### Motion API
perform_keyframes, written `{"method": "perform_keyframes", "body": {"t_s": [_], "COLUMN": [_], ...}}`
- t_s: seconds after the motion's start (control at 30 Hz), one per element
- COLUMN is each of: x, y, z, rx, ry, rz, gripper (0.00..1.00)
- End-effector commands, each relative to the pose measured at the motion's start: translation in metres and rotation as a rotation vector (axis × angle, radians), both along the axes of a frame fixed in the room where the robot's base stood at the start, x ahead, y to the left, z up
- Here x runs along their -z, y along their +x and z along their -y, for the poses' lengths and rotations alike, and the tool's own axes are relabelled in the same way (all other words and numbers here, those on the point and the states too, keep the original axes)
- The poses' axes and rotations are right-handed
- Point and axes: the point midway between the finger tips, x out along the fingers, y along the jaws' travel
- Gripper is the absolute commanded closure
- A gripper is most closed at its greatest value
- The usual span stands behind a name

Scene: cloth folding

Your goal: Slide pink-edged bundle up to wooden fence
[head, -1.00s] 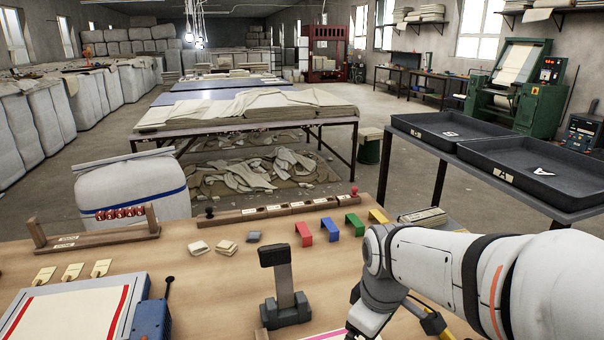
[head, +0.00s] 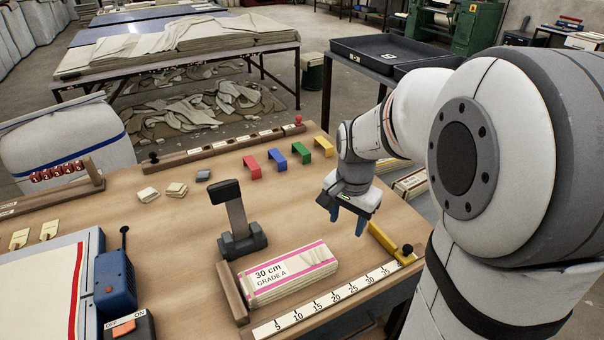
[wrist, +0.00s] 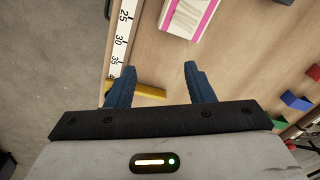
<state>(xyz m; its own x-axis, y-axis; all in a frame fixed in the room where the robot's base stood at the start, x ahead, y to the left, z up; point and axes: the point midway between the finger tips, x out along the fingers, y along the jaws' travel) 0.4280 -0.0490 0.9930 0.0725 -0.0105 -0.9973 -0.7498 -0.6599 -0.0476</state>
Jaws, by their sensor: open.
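The pink-edged bundle (head: 290,275), a pale folded pack labelled "30 cm GRADE A", lies flat on the table behind the ruler (head: 330,300). Its near end shows at the top of the wrist view (wrist: 190,14). The short wooden fence (head: 232,292) stands at the bundle's left end, by the ruler's low numbers. They are very close; I cannot tell whether they touch. My gripper (head: 347,222) is open and empty, above the table to the right of and behind the bundle. Its blue fingers (wrist: 158,72) point down, apart from the bundle.
A yellow stop (head: 390,243) with a dark knob stands at the ruler's right end, near my gripper. A dark upright stand (head: 238,222) is behind the bundle's left end. Red, blue, green and yellow brackets (head: 276,156) stand farther back. Bare table lies between them and the bundle.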

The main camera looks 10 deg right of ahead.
Motion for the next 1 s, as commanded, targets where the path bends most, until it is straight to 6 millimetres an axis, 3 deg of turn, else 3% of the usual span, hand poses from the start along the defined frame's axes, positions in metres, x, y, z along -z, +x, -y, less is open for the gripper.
{"method": "perform_keyframes", "body": {"t_s": [0.1, 0.2, 0.57, 0.9, 1.0], "x": [0.021, 0.034, 0.064, 0.135, 0.146], "y": [0.027, 0.043, 0.054, 0.054, 0.053], "z": [0.017, 0.027, 0.036, 0.035, 0.030], "rx": [0.200, 0.324, 0.436, 0.434, 0.431], "ry": [0.015, 0.022, 0.026, 0.025, 0.026], "rz": [-0.038, -0.056, -0.073, -0.075, -0.072], "gripper": [0.62, 0.70, 0.99, 1.00, 1.00]}}
